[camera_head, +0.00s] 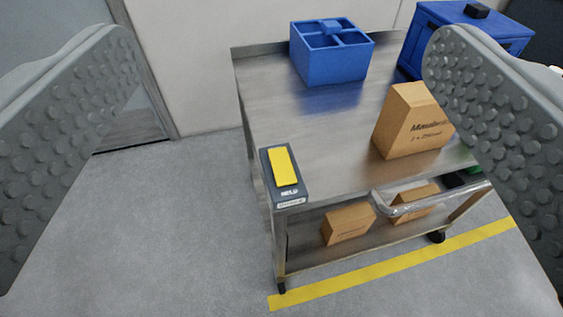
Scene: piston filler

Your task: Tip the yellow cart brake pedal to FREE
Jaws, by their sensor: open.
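The yellow brake pedal (283,167) sits on a dark grey housing (267,171) at the near left corner of the metal cart's top (340,134). A label reading HELD shows at the pedal's near end. No FREE label is readable. My gripper (275,170) is open, with one studded finger at the left edge and one at the right edge of the view. The pedal lies in the gap between the fingers, farther off, and neither finger looks to be touching it. The right finger hides part of the cart's right side.
On the cart top stand a blue divided bin (330,62), a blue case (490,32) and a cardboard box (412,122). A handle (425,203) juts from the near side. The lower shelf holds boxes (347,223). A yellow line (400,267) crosses the floor. Floor at left is clear.

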